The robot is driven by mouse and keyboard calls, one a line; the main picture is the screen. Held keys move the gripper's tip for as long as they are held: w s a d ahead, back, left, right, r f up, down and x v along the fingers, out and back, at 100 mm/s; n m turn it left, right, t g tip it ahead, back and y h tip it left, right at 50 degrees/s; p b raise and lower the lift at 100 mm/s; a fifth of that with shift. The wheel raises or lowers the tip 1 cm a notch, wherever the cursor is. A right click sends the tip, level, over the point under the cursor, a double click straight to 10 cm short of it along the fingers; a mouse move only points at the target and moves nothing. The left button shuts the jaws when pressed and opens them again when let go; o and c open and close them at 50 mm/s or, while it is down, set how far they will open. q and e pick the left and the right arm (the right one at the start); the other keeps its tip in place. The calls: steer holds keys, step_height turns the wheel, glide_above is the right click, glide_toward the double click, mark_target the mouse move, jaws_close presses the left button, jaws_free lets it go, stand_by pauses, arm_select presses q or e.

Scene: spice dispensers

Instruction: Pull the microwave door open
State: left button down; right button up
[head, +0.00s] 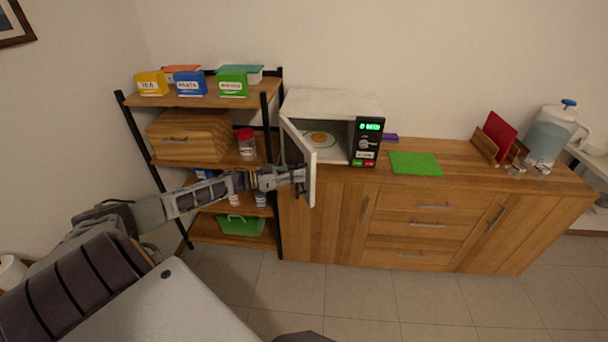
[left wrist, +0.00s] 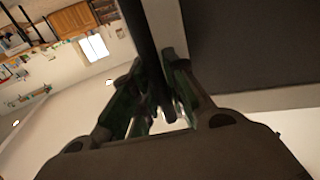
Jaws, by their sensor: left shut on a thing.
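The white microwave (head: 334,104) stands on the left end of the wooden cabinet. Its door (head: 299,160) is hinged at the left and stands wide open, swung out toward me, so the inside shows. A plate with an egg-like food (head: 320,139) lies inside. My left gripper (head: 301,176) is at the door's outer side, near its handle. In the left wrist view, its fingers (left wrist: 165,105) are closed around a dark bar, the door handle (left wrist: 143,40), beside the dark door panel (left wrist: 255,45). My right gripper is not in view.
A shelf rack (head: 272,110) with boxes, a wooden bread box (head: 190,135) and a red-lidded jar (head: 246,143) stands left of the microwave, close behind my left arm. A green mat (head: 416,163) lies on the cabinet top (head: 455,168). Tiled floor in front is clear.

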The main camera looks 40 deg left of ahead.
arm_select(q)
steer(key=s+a+m+g+h, duration=0.1)
steer(key=s+a+h, duration=0.1)
steer(key=s+a, duration=0.6)
steer(key=shift+a+r+m+g, duration=0.4)
steer(key=shift+a, duration=0.45)
steer(key=shift+s, duration=0.1)
steer(key=c, duration=1.5)
jaws_free()
steer(key=shift+o, duration=0.2)
steer(key=shift+d+f, duration=0.1)
steer(key=shift+d, duration=0.05)
steer(key=shift+s+f, duration=0.15)
